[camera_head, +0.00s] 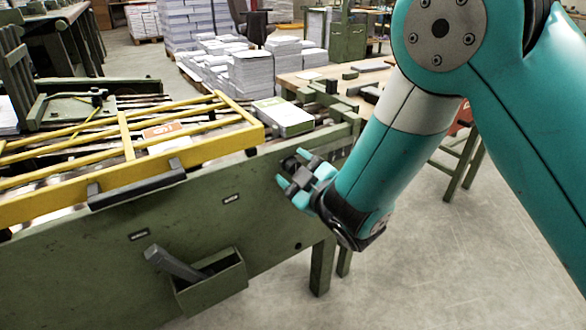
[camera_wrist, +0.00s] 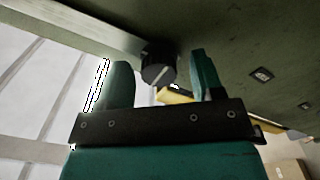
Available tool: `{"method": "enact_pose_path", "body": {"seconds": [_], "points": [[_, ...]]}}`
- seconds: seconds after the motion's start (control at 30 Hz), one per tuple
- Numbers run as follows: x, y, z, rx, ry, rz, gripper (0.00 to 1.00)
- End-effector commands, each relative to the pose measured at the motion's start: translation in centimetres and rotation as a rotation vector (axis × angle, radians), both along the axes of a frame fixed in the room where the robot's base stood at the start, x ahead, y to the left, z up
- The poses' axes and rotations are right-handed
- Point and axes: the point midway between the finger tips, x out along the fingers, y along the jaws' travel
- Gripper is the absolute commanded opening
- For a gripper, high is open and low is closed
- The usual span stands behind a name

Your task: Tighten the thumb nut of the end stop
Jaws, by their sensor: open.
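A dark round knob, which looks like the thumb nut (camera_wrist: 158,66), shows in the wrist view below the end of a pale bar (camera_wrist: 95,28). A light line marks its face. My gripper (camera_head: 293,167) is open beside the green side of the machine in the head view. In the wrist view its two teal fingers stand on either side of the knob, with a visible gap on each side. I cannot tell how deep the knob sits between them. In the head view the nut is hard to separate from the dark gripper parts, and the end stop is not clearly made out.
The green machine (camera_head: 110,265) carries a yellow guard frame (camera_head: 190,155) with a black handle (camera_head: 137,187). A small green box (camera_head: 210,283) with a grey tool hangs on its side. A stack of printed sheets (camera_head: 284,118) lies on top.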

Motion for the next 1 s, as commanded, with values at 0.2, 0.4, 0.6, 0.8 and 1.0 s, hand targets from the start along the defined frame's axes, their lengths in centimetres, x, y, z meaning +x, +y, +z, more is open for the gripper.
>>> {"method": "enact_pose_path", "body": {"seconds": [0.2, 0.4, 0.6, 0.8, 1.0], "points": [[0.02, -0.1, -0.01, 0.0, 0.0, -0.001, 0.2], [0.01, -0.05, 0.02, 0.002, 0.001, -0.001, 0.12], [-0.01, 0.02, 0.12, 0.034, 0.022, 0.001, 0.12], [-0.03, 0.08, 0.21, 0.127, 0.086, 0.002, 0.12], [0.0, 0.06, 0.36, 0.27, 0.182, 0.002, 0.12]]}}
